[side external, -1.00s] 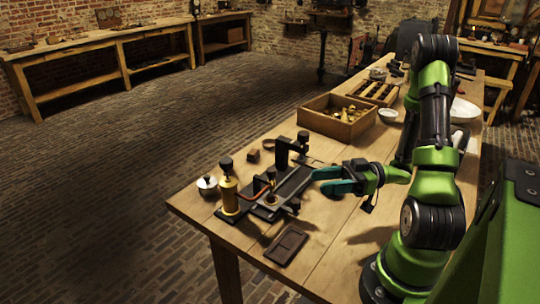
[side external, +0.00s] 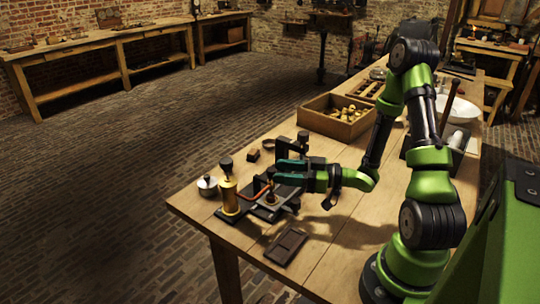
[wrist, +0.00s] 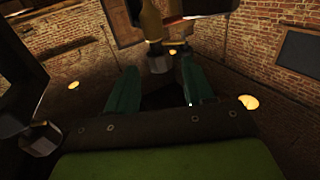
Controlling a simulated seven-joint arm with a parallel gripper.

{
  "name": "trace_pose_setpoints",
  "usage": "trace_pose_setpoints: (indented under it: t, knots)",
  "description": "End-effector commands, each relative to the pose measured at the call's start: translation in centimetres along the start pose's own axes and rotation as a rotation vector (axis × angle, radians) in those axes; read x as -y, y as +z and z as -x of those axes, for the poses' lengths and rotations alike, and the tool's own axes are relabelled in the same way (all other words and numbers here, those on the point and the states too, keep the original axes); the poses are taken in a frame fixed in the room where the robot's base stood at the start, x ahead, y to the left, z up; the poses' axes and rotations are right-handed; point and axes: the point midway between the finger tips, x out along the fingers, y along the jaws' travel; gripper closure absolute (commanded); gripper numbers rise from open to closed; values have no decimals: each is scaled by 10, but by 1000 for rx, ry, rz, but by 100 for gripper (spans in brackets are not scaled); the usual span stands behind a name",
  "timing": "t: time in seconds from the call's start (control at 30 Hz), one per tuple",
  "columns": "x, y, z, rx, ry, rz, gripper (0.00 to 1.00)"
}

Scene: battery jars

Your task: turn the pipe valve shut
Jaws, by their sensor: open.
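A tall brass cylinder (side external: 229,196) with a black knob stands upright at the front left of the table. A copper-coloured pipe (side external: 252,195) runs from it to a small upright brass fitting (side external: 270,196) on a dark base. I cannot tell for sure which part is the pipe valve's handle. My gripper (side external: 277,171) is open, its teal fingers level and pointing left, just right of and above the fitting. In the wrist view a brass part (wrist: 152,22) with a greyish end (wrist: 157,62) shows ahead, near the fingertips; contact cannot be told.
A dark clamp-like post (side external: 303,141) stands just behind my fingers. A lidded metal pot (side external: 207,186) sits left of the cylinder. A dark flat tray (side external: 286,246) lies in front. A wooden box (side external: 338,118) with brass pieces stands behind.

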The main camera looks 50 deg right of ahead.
Motion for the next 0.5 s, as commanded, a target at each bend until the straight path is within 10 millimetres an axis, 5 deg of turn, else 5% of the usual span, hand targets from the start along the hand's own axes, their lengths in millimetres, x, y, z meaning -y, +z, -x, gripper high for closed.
trace_pose_setpoints:
  t: [0.2,0.5]
  knots:
    - [0,0,-30,0,-2,-1,48]
    - [0,0,-39,0,1,-1,48]
